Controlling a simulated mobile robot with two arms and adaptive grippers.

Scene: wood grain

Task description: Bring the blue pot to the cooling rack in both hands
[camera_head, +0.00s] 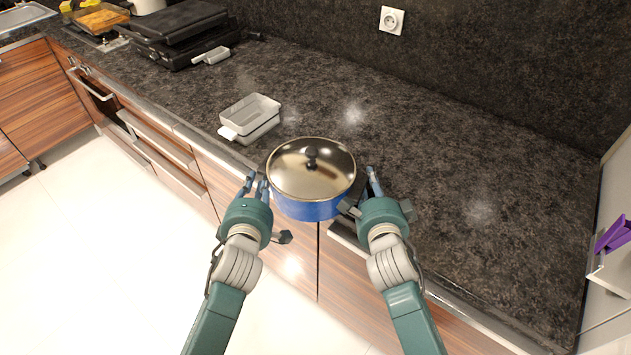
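The blue pot (312,208) has a glass lid with a dark knob and sits level between my two grippers, overlapping the counter's front edge. Its base hangs past that edge, with no support visible under it. My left gripper (257,186) is at the pot's left side, its fingers close together at the handle area. My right gripper (366,186) is at the right side, where a dark handle partly shows. Both appear shut on the pot, though the contact is partly hidden. I cannot clearly make out a cooling rack.
A grey-white rectangular dish (250,117) sits on the dark counter (460,160), behind and left of the pot. A black grill (180,35) and a board with food (103,20) are further left. The counter to the right is clear. A purple object (613,235) is at the right edge.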

